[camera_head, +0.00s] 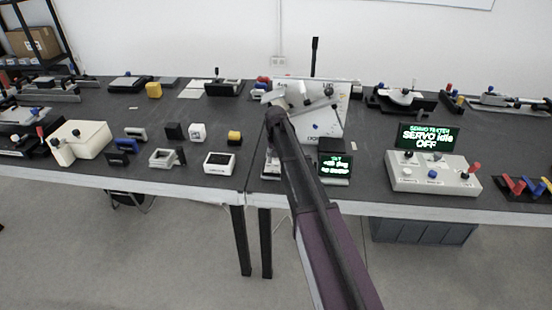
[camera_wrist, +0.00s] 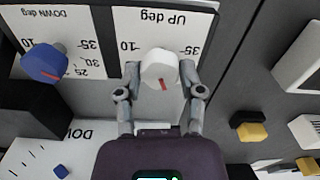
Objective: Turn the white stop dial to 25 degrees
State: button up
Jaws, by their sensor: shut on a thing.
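The white stop dial (camera_wrist: 160,66) sits on a panel marked "UP deg", which appears upside down in the wrist view. A red pointer mark on the dial points toward the bottom of that view. My gripper (camera_wrist: 159,72) is shut on the white dial, one finger on each side. A blue dial (camera_wrist: 43,63) with a red mark sits to the left on the "DOWN deg" scale, apart from my gripper. In the head view, the white panel (camera_head: 325,118) stands tilted on the table; my arm hides the white dial.
A small green-text display (camera_head: 335,168) stands in front of the panel. A control box (camera_head: 432,180) with a "SERVO Idle OFF" screen (camera_head: 427,137) is to the right.

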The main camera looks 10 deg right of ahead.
jog(key=o, duration=1.2)
jog(key=shift+c, duration=0.2)
jog(key=shift+n, duration=0.5)
jog(key=n, duration=0.3)
jog(key=shift+n, duration=0.3)
jog(key=n, duration=0.3)
jog(key=shift+n, duration=0.3)
notch_tip(320, 180, up, 14)
jog(key=p, duration=1.4)
jog(key=s+f+m+b, duration=0.3)
jog(key=s+f+b, duration=0.1)
jog(key=s, duration=1)
jog(key=s+f+m+b, duration=0.3)
jog(key=s+f+b, duration=0.1)
jog(key=s, duration=1.1)
jog(key=shift+s+f, duration=0.15)
jog(key=shift+s, duration=0.05)
